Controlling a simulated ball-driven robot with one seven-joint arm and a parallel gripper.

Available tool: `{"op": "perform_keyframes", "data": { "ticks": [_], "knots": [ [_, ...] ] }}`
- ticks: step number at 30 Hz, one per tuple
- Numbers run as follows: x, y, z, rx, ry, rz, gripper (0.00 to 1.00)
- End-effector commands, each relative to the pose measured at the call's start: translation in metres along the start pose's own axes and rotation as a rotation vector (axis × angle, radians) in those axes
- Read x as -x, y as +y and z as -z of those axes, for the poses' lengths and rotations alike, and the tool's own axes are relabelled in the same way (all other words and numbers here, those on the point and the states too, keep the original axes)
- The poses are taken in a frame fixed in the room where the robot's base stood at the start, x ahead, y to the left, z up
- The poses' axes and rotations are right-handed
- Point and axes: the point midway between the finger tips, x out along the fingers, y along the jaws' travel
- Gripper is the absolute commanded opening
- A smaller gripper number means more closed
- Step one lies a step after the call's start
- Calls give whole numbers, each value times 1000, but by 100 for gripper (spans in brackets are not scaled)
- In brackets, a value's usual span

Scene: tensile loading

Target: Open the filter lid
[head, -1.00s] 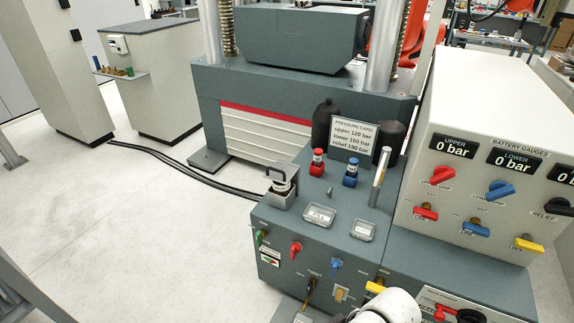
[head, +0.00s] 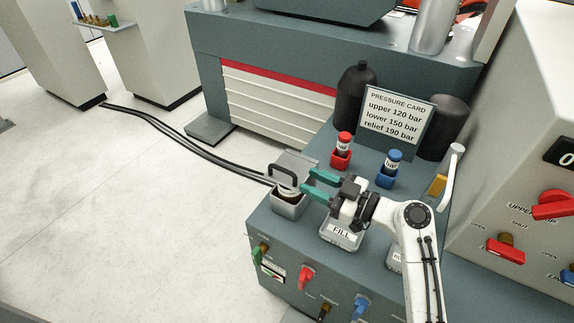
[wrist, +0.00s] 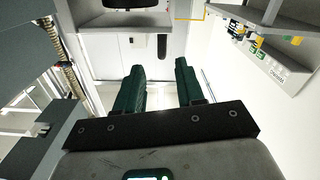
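The filter housing (head: 288,208) is a small grey box at the left corner of the teal console top. A black looped handle (head: 283,171) stands over it, with a grey plate (head: 299,160) tilted beside it that looks like the lid; I cannot tell how far it is raised. My gripper (head: 307,183) has its two teal fingers apart, pointing left close to the right of the handle. Whether they touch anything is unclear.
The FILL cover (head: 340,238) lies below my wrist. A red-capped plug (head: 342,150) and a blue-capped plug (head: 389,170) stand behind my gripper. The pressure card (head: 397,115) and dark bottles stand at the back. Valve knobs line the front. Open floor lies left.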

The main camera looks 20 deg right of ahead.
Motion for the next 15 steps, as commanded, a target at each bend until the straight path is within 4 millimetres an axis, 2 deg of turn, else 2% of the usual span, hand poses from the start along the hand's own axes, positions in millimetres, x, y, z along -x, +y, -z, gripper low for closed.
{"op": "perform_keyframes", "data": {
  "ticks": [9, 15],
  "knots": [
    [-58, -1, 1, 0, -1, 5, 38],
    [-80, -1, 0, -2, -1, 3, 38]
  ]
}}
